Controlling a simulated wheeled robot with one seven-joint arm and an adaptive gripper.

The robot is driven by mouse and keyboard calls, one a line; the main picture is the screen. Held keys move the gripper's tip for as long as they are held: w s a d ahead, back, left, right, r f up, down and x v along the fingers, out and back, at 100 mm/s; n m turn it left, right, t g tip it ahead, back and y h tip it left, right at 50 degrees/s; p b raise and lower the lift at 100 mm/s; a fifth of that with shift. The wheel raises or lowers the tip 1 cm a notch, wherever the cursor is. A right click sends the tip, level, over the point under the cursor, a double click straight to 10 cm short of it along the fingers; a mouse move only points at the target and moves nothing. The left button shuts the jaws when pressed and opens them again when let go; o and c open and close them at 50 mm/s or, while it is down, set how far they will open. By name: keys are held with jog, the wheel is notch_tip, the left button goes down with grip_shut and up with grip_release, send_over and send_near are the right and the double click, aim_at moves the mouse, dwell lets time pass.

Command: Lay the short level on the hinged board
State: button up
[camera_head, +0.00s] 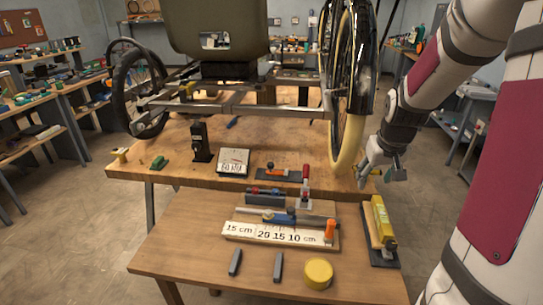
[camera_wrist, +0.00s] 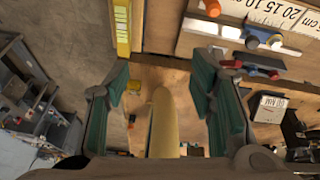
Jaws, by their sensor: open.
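A yellow bar (camera_head: 384,221) that looks like a level lies at the right of the front table, on a narrow wooden piece with a dark base (camera_head: 383,263). It also shows at the top of the wrist view (camera_wrist: 122,28). I cannot make out a hinge, so I cannot tell which board is the hinged one. A white board marked in centimetres (camera_head: 275,234) lies mid-table, with a blue-and-grey tool behind it. My gripper (camera_head: 382,174) is open and empty, beyond the yellow bar. In the wrist view its green-padded fingers (camera_wrist: 160,105) stand wide apart.
The cream-tyred wheel (camera_head: 347,140) of the trike stands close left of my gripper; its tyre shows between my fingers. Grey blocks (camera_head: 236,262) and a yellow round piece (camera_head: 318,273) lie at the table's front. A red-handled clamp (camera_head: 305,188) stands behind the marked board.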

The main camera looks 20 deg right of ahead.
jog(key=m+b, duration=0.1)
jog(key=m, duration=0.1)
send_near(382, 214)
jog(key=b+x, duration=0.1)
jog(key=x, duration=0.3)
jog(key=shift+s+d, duration=0.1)
jog(key=shift+d, duration=0.05)
jog(key=shift+b+x, duration=0.55)
jog(key=shift+x, duration=2.65)
jog(key=shift+c, duration=0.6)
jog(key=shift+r, duration=0.1)
grip_shut()
